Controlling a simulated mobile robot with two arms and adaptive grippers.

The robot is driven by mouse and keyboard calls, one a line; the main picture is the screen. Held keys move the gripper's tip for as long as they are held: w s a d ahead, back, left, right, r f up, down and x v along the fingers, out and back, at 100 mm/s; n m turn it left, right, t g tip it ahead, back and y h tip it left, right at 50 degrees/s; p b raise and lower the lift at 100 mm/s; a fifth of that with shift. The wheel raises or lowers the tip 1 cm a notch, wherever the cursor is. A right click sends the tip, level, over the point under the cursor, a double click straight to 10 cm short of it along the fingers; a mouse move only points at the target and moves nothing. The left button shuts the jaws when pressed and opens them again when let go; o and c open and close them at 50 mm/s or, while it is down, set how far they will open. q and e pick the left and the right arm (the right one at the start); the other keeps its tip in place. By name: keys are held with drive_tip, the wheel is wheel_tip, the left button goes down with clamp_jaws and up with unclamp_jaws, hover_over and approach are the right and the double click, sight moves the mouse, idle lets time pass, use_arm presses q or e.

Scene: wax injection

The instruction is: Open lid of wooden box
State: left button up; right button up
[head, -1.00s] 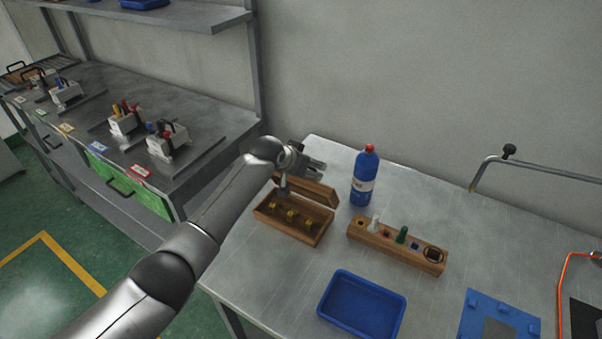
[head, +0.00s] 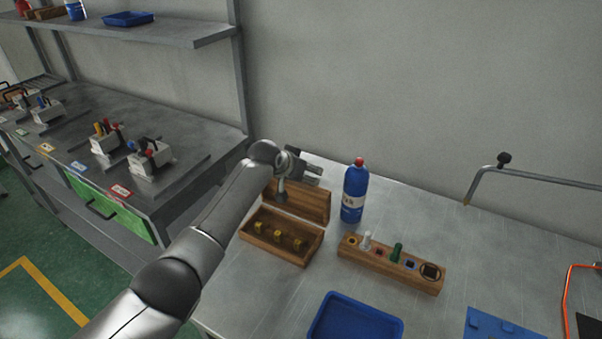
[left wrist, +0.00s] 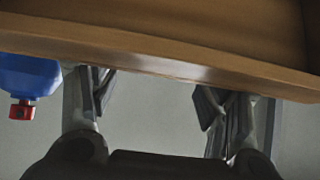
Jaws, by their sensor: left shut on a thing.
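The wooden box (head: 268,254) stands on the metal table with its lid (head: 312,205) raised at the back edge, roughly upright. Several small yellow pieces (head: 278,236) lie inside the box. My left gripper (head: 305,167) is at the top of the lid, toward its left part, and is shut on the lid. In the left wrist view the lid (left wrist: 160,45) spans the top of the picture and the fingers (left wrist: 158,105) reach its edge from below. The fingers partly hide the contact. My right gripper is not in view.
A blue bottle (head: 355,192) with a red cap stands just right of the lid. A wooden block with several pegs (head: 405,277) lies to the box's right. A blue tray (head: 355,318) is in front. A bent metal pipe (head: 540,176) is at the right.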

use_arm(q)
drive_tip(key=shift+s+a+f, duration=0.1)
drive_tip(key=shift+s+f, duration=0.1)
drive_tip(key=shift+f, duration=0.35)
drive_tip(key=shift+s+a+f, duration=0.1)
drive_tip(key=shift+s+f, duration=0.05)
drive_tip(key=shift+f, duration=0.4)
drive_tip(key=o, duration=1)
drive_tip(key=shift+o, duration=0.9)
drive_tip(key=shift+w+f, duration=0.1)
drive_tip(key=shift+w, duration=0.05)
drive_tip(key=w+r+v, duration=0.1)
drive_tip(key=v, duration=1.2)
drive_tip(key=shift+d+r, duration=0.3)
drive_tip(key=shift+d, duration=0.1)
drive_tip(key=shift+w, duration=0.15)
